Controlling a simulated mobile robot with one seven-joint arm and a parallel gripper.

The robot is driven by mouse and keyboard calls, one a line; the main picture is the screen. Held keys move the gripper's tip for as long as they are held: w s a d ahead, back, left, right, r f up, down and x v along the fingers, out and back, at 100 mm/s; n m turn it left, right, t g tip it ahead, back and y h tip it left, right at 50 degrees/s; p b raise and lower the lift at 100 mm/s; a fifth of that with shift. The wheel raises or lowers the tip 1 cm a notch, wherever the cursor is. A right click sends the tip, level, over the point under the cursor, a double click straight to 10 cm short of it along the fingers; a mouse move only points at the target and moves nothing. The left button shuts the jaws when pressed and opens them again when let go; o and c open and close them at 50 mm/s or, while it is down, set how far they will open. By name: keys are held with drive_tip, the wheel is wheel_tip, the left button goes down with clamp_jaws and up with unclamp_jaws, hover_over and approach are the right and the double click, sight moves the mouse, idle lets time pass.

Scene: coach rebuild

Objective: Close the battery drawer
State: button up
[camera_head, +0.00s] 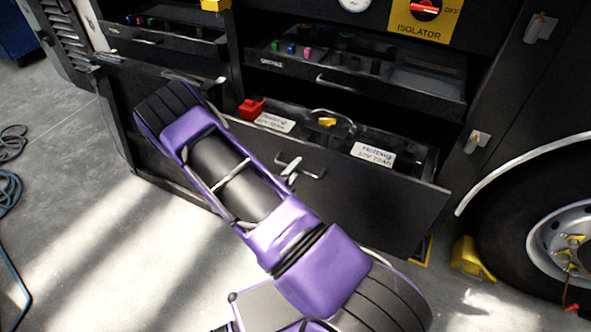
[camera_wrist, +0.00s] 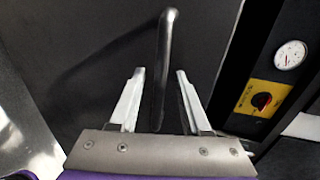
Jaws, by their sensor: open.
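The battery drawer (camera_head: 375,205) is the low, wide black drawer, pulled out from the cabinet. Two batteries with white labels (camera_head: 374,154) sit inside it. Its metal bar handle (camera_head: 313,174) is on the upper part of the front. My gripper (camera_head: 290,168) is open at the left end of this handle. In the wrist view, the handle (camera_wrist: 168,60) runs between the two pale fingers of my gripper (camera_wrist: 160,74), with a gap on each side. The dark drawer front (camera_wrist: 70,45) fills the background. My arm hides the drawer's left part in the head view.
A shallow drawer (camera_head: 400,88) with small coloured items is above the battery drawer, and another tray (camera_head: 165,40) is at upper left. A yellow wheel chock (camera_head: 470,260) and a wheel (camera_head: 560,235) stand at right. Cables (camera_head: 10,180) lie on the floor at left.

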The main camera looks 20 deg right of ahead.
drive_tip(key=shift+w+d, duration=0.1)
drive_tip(key=shift+d, duration=0.05)
drive_tip(key=shift+c, duration=0.3)
clamp_jaws()
idle(1.1)
